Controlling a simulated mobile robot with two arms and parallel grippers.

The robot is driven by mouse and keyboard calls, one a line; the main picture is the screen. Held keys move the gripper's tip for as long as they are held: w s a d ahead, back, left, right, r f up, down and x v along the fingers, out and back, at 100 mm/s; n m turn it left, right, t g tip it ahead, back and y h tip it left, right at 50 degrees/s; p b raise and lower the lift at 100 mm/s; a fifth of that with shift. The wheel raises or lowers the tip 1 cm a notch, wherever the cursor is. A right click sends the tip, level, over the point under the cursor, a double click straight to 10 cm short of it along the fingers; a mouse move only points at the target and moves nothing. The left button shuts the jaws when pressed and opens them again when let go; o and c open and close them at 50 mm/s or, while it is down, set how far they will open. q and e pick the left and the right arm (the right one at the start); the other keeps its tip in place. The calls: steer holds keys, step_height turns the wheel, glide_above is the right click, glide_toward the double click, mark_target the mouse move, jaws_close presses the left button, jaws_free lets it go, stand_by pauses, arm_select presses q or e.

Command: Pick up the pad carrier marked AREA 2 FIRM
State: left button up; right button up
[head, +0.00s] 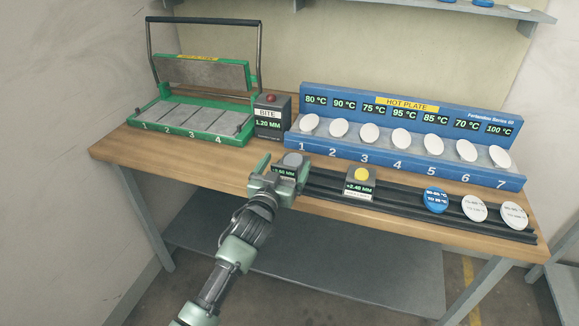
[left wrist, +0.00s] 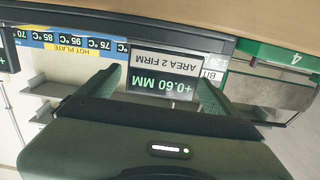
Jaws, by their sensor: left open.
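The pad carrier marked AREA 2 FIRM (left wrist: 166,62) shows upside down in the left wrist view, with a +0.60 MM display. In the head view this dark carrier (head: 291,161) has a grey round pad on top and stands at the left end of the black rail, partly hidden by my gripper. My left gripper (head: 282,173) is open in front of it. In the left wrist view the fingers (left wrist: 158,88) reach along either side of the carrier's face; I cannot tell whether they touch it. My right gripper is not in view.
A second carrier (head: 360,183) with a yellow pad reads +2.40 MM. Several round discs (head: 435,200) sit along the black rail (head: 400,200). Behind are the blue hot plate (head: 410,168), the BITE box (head: 270,116) and the green press (head: 190,130). Bare wood (head: 205,160) lies front left.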

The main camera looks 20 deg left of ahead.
arm_select(q)
steer(key=shift+w, duration=1.15)
steer(key=c, duration=1.6)
steer(key=shift+o, duration=0.2)
steer(key=shift+r, duration=0.1)
